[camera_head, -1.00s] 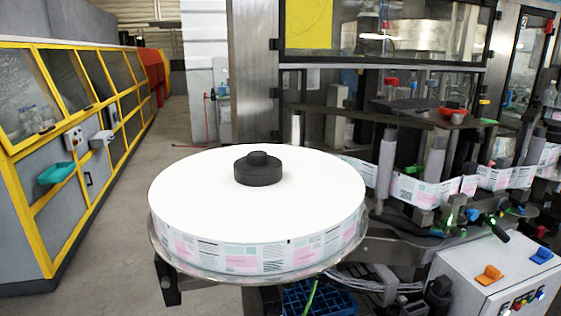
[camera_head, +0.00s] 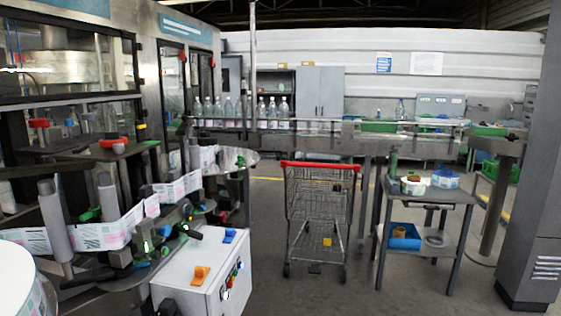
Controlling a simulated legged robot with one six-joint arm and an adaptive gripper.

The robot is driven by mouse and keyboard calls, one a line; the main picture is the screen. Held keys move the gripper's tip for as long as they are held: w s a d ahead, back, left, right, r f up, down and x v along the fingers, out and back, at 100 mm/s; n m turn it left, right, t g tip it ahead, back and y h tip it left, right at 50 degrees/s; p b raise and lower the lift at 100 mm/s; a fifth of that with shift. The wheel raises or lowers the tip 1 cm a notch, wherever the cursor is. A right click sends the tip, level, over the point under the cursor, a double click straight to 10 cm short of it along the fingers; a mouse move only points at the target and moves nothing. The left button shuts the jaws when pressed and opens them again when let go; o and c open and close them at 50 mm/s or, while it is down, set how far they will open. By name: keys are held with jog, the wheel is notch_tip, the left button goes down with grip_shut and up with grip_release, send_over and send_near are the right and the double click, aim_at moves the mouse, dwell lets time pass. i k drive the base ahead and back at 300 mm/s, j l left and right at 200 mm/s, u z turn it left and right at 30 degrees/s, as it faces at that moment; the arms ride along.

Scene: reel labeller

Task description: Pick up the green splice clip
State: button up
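I cannot make out a green splice clip for certain. Several small green parts (camera_head: 90,214) show on the labeller among its rollers and the label web, and none is clearly a loose clip. An orange clip-like piece (camera_head: 200,275) and a blue one (camera_head: 230,236) lie on top of the white control box (camera_head: 185,262). My gripper is not in view.
The white label reel (camera_head: 14,285) is cut off at the left edge. A wire cart with a red handle (camera_head: 320,166) stands mid-floor. A grey side table (camera_head: 447,193) holds tape rolls and a blue bin (camera_head: 404,237). A grey column (camera_head: 535,170) stands at right. Floor between box and cart is clear.

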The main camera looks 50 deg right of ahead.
aim_at(240, 159)
jog(key=z, duration=1.25)
